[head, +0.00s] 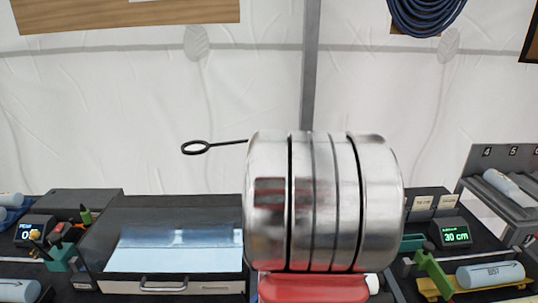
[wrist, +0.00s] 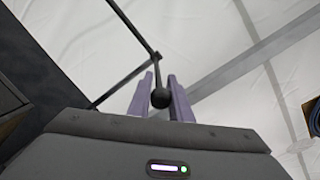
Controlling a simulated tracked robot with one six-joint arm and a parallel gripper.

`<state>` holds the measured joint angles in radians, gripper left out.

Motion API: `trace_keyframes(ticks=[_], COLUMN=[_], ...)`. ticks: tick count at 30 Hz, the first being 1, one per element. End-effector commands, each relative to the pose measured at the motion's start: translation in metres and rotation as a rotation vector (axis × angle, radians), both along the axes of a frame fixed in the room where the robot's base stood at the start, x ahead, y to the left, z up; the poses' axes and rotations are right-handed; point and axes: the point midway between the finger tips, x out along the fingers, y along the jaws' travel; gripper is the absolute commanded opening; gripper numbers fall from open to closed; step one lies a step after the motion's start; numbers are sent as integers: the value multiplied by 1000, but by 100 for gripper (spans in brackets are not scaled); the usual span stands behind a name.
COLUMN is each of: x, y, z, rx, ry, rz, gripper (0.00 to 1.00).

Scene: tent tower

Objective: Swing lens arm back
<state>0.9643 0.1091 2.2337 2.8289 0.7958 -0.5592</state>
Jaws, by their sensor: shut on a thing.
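The lens arm (head: 220,144) shows in the head view as a thin black rod with a ring at its left end, above the bench. Its right part is hidden behind my large metal arm link. In the wrist view, my gripper (wrist: 160,80) has its two purple fingers on either side of a dark round knob (wrist: 160,98), shut on it. A thin dark rod (wrist: 132,27) rises from the knob and meets another at a joint above the fingers. My gripper is hidden in the head view.
A dark case with a pale blue panel (head: 175,250) stands below the ring. A "30 cm" display (head: 455,236), a labelled cylinder (head: 490,274) and a numbered rack (head: 505,160) stand at right. A blue cable coil (head: 425,15) hangs above. The space around the ring looks clear.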

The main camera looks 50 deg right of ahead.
Motion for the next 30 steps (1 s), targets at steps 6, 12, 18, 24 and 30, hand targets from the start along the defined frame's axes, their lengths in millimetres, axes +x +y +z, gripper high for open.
trace_keyframes(ticks=[6,12,18,24,30], x=[3,4,4,3,-5], y=[3,3,3,3,10], z=[1,1,1,0,0], rx=[-3,-2,-2,-2,-1], ry=[0,0,0,1,1], rz=[8,8,8,8,7], gripper=[0,28,36,36,36])
